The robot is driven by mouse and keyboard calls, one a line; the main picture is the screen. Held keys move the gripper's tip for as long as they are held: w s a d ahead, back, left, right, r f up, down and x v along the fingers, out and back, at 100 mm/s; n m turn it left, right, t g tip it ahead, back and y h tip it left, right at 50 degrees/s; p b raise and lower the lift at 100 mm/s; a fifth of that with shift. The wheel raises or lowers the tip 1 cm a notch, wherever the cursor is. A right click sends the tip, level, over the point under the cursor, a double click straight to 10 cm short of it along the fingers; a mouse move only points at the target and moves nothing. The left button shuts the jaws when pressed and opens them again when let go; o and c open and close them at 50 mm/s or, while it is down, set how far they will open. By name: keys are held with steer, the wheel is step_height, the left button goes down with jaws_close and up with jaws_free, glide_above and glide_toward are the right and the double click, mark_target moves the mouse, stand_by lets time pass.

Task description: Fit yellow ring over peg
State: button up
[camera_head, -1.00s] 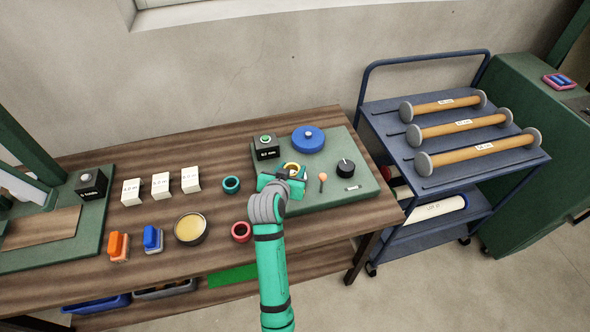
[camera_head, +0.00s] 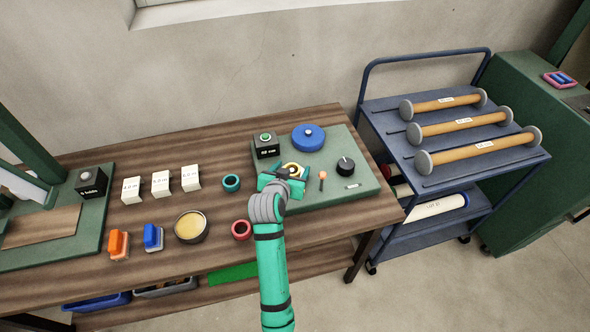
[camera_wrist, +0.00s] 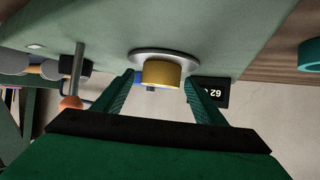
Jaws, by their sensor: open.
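The yellow ring (camera_head: 294,168) sits on a round silver base on the green board, in front of the blue disc. In the wrist view, which is upside down, the yellow ring (camera_wrist: 161,74) rests against the silver base (camera_wrist: 164,55), squarely aligned with it. The peg itself cannot be made out; the ring's wall and my gripper hide it. My gripper (camera_head: 284,178) is open over the board. In the wrist view its fingers (camera_wrist: 158,92) stand apart on either side of the ring, with gaps between them and it.
On the green board (camera_head: 345,197) are a dark block with a green button (camera_head: 266,146), a blue disc (camera_head: 308,138), a black knob (camera_head: 345,167) and a small orange-topped lever (camera_head: 323,177). Teal (camera_head: 231,183) and red (camera_head: 241,230) rings lie left on the wooden table.

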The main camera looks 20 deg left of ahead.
steer(key=shift+s, duration=0.1)
steer(key=v, duration=1)
steer(key=shift+s+r, duration=0.2)
steer(key=shift+s, duration=0.15)
steer(key=shift+w, duration=0.1)
